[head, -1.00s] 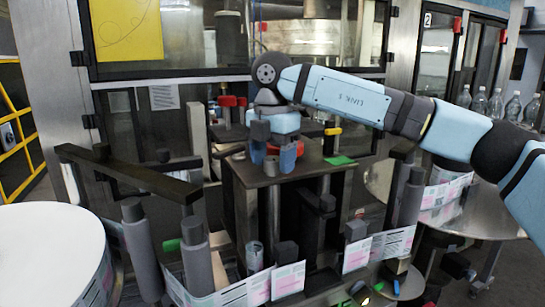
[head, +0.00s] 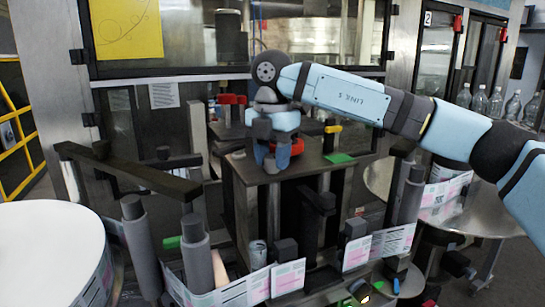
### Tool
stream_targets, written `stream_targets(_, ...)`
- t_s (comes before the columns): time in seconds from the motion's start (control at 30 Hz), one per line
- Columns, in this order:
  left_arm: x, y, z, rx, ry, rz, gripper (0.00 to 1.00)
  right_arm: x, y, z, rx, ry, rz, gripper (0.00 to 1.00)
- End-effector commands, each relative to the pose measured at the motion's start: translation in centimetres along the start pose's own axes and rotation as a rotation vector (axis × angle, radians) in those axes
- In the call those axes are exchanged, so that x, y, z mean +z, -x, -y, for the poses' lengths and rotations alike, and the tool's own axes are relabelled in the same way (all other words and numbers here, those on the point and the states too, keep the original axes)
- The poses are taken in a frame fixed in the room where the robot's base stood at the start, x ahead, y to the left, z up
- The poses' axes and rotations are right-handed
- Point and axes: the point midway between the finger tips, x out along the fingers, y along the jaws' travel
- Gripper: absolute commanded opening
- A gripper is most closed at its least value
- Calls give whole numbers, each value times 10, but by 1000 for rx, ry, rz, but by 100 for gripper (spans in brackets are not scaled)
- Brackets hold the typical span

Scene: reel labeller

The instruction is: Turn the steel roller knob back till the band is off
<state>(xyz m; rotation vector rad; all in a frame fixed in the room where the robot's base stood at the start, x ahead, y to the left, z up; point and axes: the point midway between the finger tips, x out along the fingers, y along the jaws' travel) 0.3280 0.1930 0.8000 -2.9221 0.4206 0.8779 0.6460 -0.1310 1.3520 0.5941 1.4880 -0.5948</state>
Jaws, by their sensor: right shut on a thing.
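My right gripper (head: 276,158) points down at the dark top plate (head: 250,174) of the labelling machine. Its blue-grey fingers are shut on the steel roller knob, which they and the gripper body hide almost wholly. A red part (head: 297,147) shows just behind the fingers, touching or close to them; I cannot tell which. A band of white and pink labels (head: 287,278) runs around the grey rollers (head: 196,255) along the front of the machine. My left gripper is out of view.
A green pad (head: 339,158) and a yellow-tipped part (head: 333,130) are right of my gripper. A dark bar (head: 130,172) juts out at the left. A white reel (head: 50,255) stands front left, and several bottles (head: 495,102) stand back right.

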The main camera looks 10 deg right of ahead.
Motion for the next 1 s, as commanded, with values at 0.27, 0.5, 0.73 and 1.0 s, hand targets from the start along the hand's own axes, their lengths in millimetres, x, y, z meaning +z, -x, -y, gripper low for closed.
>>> stream_targets(0.27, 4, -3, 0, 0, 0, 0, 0, 0, 0, 0, 1, 229, -1, 14)
stream_targets(0.5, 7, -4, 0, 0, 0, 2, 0, 0, 0, 0, 1, 459, -1, 14)
stream_targets(0.73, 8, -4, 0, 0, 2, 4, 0, 0, 0, 0, 2, 677, 0, 14)
stream_targets(1.0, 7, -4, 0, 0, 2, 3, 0, 0, 1, 0, 2, 934, 0, 14)
